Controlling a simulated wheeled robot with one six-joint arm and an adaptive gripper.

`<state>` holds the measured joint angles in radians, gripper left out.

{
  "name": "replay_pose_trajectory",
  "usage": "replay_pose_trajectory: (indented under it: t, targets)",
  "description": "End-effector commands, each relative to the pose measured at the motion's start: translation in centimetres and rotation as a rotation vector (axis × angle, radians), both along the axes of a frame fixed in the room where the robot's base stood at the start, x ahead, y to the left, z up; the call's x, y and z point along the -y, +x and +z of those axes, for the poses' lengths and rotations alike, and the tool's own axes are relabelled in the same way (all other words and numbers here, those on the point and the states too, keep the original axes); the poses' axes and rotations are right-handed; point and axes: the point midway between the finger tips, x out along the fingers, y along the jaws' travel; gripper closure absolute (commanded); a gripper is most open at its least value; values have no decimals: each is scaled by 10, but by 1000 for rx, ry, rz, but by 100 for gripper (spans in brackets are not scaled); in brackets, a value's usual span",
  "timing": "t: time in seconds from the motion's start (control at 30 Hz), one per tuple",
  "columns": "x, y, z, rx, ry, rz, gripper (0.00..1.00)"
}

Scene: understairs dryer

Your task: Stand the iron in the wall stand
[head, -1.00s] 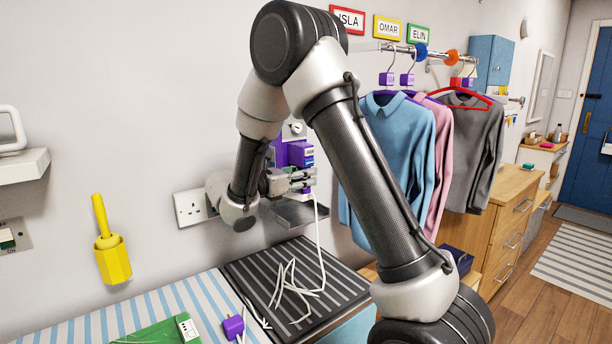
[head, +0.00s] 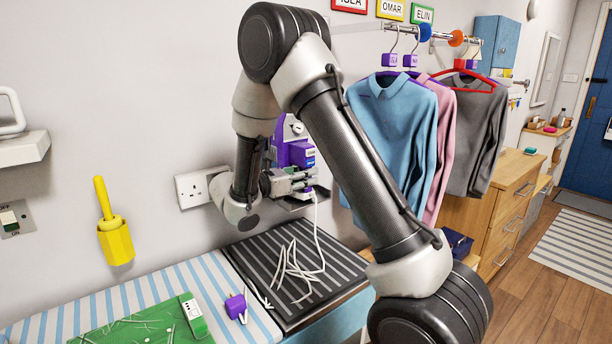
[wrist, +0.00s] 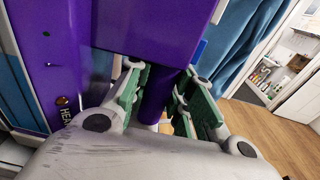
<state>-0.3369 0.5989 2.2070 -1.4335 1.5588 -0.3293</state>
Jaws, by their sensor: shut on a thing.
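My gripper (head: 304,181) is shut on the purple handle of the iron (wrist: 157,92); green finger pads sit on both sides of the handle in the wrist view. The iron's purple body spreads above the fingers there. In the head view the iron (head: 303,154) shows as a purple block above my fingers, with a white cord hanging below. My arm and gripper hide part of both. I cannot tell whether the iron touches the stand.
A dark striped mat (head: 262,262) lies below on the bench, with loose white cord on it. A purple plug (head: 235,306) and a green board (head: 135,322) lie nearby. A wall socket (head: 194,187) is left of my gripper. Shirts (head: 398,145) hang close on the right.

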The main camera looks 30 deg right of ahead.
Motion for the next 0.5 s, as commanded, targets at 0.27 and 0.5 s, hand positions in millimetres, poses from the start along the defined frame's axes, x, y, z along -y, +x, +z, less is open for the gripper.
replay_pose_trajectory:
  t: [0.27,0.5]
  targets:
    - [0,0,-1,4,-1,0,100]
    - [0,0,-7,4,-1,0,100]
